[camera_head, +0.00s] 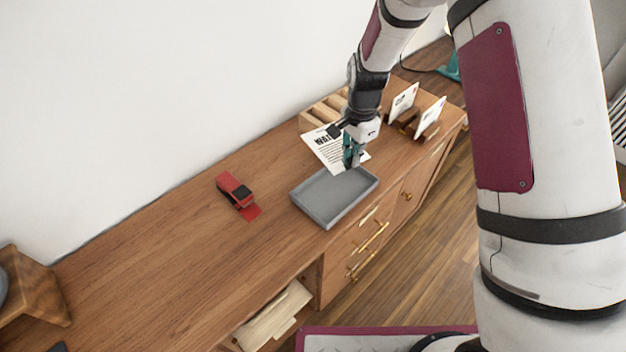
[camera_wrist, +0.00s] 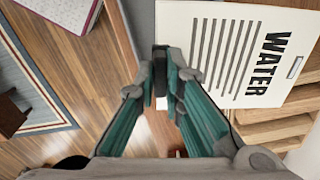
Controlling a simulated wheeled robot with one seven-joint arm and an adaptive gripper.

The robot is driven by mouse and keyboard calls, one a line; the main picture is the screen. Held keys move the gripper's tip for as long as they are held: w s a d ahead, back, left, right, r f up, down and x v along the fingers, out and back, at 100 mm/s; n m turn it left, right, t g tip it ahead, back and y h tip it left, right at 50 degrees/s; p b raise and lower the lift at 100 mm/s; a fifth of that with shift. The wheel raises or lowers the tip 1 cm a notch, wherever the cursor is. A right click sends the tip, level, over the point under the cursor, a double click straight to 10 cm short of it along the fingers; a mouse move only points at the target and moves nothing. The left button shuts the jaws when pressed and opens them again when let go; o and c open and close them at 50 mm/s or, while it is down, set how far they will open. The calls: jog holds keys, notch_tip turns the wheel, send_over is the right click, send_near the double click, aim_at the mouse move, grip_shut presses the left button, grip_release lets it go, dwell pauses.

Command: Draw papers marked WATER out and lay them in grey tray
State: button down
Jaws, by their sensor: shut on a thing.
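A white paper marked WATER (camera_wrist: 232,50) is held at its edge between the teal fingers of my gripper (camera_wrist: 165,88). In the head view, my gripper (camera_head: 352,150) holds the paper (camera_head: 325,148) just behind the grey tray (camera_head: 312,205). The paper is tilted, and part of it is hidden behind the fingers. The tray lies on the wooden cabinet top and looks empty. More white papers (camera_head: 403,102) (camera_head: 431,116) stand upright in a dark wooden holder (camera_head: 408,127) at the right; their print is too small to read.
A red device (camera_head: 236,190) lies left of the tray. A slotted light wooden rack (camera_head: 322,108) stands behind my gripper by the wall. A wooden stand (camera_head: 30,288) is at the far left. The cabinet top between stand and red device is clear.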

jog(key=shift+s+a+f+m+b, duration=0.35)
jog(key=shift+s+a+f+m, duration=0.8)
jog(key=shift+m, duration=1.45)
jog(key=shift+s+a+f+m+b, duration=0.35)
jog(key=shift+s+a+f+m, duration=0.25)
jog(key=shift+a+f+m, duration=1.25)
jog(key=shift+s+a+f+m+b, duration=0.35)
jog(key=shift+s+a+f+m, duration=0.45)
jog(key=shift+a+m, duration=1.75)
jog(key=shift+m, duration=0.8)
jog(key=shift+s+d+f+b, duration=0.15)
jog(key=shift+d+f, duration=0.25)
jog(key=shift+f, duration=0.55)
jog(key=shift+w+d+f+b, duration=0.1)
jog(key=shift+d+f+b, duration=0.25)
jog(key=shift+f, duration=0.55)
jog(key=c, duration=1.6)
grip_release()
notch_tip(320, 180, up, 8)
jog(key=p, duration=0.3)
jog(key=shift+p, duration=0.4)
